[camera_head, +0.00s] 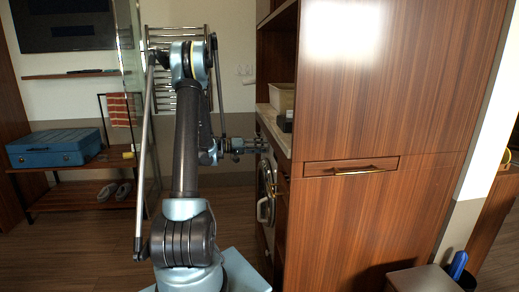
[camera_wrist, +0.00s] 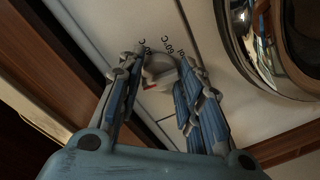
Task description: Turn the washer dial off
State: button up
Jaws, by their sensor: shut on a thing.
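The washer (camera_head: 267,187) is built into the wooden cabinet, and its front faces left in the head view. In the wrist view its white panel (camera_wrist: 205,118) carries a round light dial (camera_wrist: 158,70) with a red mark and temperature labels beside it. My gripper (camera_wrist: 162,66) has one finger on each side of the dial and is shut on it. In the head view my gripper (camera_head: 262,144) reaches the top of the washer front, and the dial itself is hidden there.
The round washer door (camera_wrist: 275,45) is close to the right finger. A counter (camera_head: 270,122) with a light basin (camera_head: 281,97) is above the washer. A tall wooden cabinet (camera_head: 385,90) stands to the right. A blue case (camera_head: 52,147) sits on a rack at left.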

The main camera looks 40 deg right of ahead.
jog(key=shift+w+d+n, duration=0.1)
jog(key=shift+w+n, duration=0.05)
jog(key=shift+n, duration=0.35)
jog(key=o, duration=1.1)
jog(key=shift+c, duration=0.2)
jog(key=v, duration=1.2)
jog(key=shift+r, duration=0.1)
